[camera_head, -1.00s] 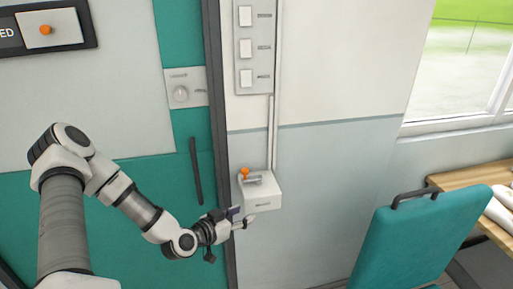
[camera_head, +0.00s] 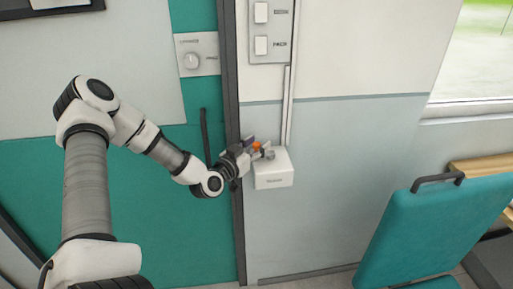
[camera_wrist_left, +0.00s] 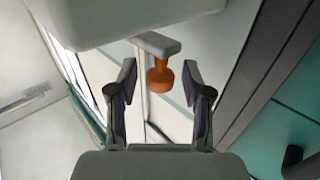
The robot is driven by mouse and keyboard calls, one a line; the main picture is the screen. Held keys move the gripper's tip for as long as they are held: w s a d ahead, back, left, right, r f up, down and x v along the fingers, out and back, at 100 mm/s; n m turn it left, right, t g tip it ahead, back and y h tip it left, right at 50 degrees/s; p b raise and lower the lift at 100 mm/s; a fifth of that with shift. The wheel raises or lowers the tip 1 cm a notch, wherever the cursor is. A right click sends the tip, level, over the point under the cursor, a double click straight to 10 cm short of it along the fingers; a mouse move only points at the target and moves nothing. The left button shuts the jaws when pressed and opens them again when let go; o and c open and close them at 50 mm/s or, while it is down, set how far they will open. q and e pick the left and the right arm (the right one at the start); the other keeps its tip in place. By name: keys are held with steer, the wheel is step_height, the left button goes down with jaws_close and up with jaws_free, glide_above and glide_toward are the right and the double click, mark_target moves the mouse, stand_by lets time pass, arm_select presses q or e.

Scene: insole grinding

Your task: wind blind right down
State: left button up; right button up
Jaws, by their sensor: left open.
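A white crank box (camera_head: 273,170) is mounted on the wall right of the dark door frame. Its small crank has an orange knob (camera_head: 256,147). My left gripper (camera_head: 261,148) is at the knob, beside the box's top left. In the left wrist view the orange knob (camera_wrist_left: 160,77) hangs from the light crank arm (camera_wrist_left: 157,44), between the two open fingers (camera_wrist_left: 159,92), with a gap on each side. The box (camera_wrist_left: 120,18) fills the top of that view. The blind itself is not in view. My right gripper is not in view.
A switch panel (camera_head: 269,32) is above the box, with a conduit (camera_head: 287,105) running down to it. A teal door with a dark handle (camera_head: 205,136) and a dial plate (camera_head: 196,55) is at left. A teal chair (camera_head: 425,235) stands at lower right, below the window (camera_head: 485,55).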

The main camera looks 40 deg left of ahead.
arm_select(q)
jaws_close()
steer(key=shift+f, duration=0.1)
